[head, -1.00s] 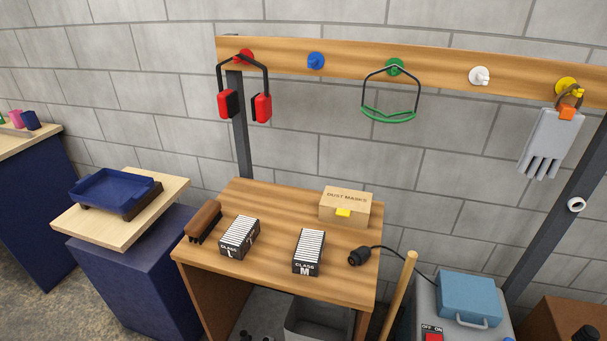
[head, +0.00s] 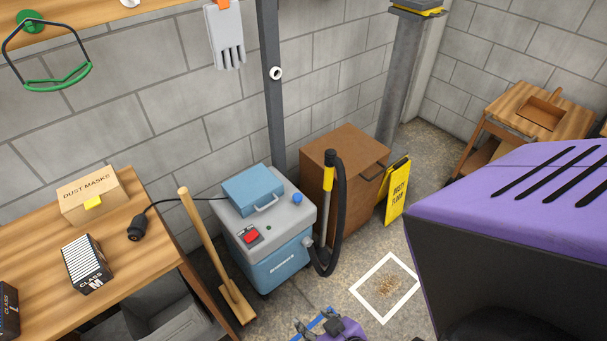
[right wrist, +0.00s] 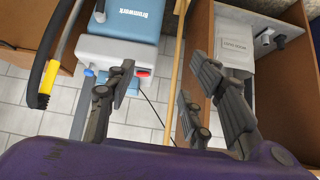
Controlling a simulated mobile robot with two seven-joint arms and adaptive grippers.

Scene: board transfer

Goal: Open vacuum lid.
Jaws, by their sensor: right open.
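The vacuum (head: 265,262) stands on the floor in the head view, with a blue body and a grey top. Its light-blue lid (head: 250,188), with a grey handle, lies shut on the top. A red switch (head: 251,237) and a blue knob (head: 297,198) are also on the top. My right gripper (head: 318,328) is low at the bottom edge, in front of the vacuum and apart from it. In the right wrist view its fingers (right wrist: 160,88) are spread and empty, with the vacuum (right wrist: 132,22) beyond them. My left gripper is out of view.
A broom (head: 205,240) leans left of the vacuum, beside the workbench (head: 130,270). A black hose (head: 340,220) with a yellow grip stands at its right, before a brown cabinet (head: 325,150). A yellow floor sign (head: 397,190) is farther right. My purple arm covers the right side.

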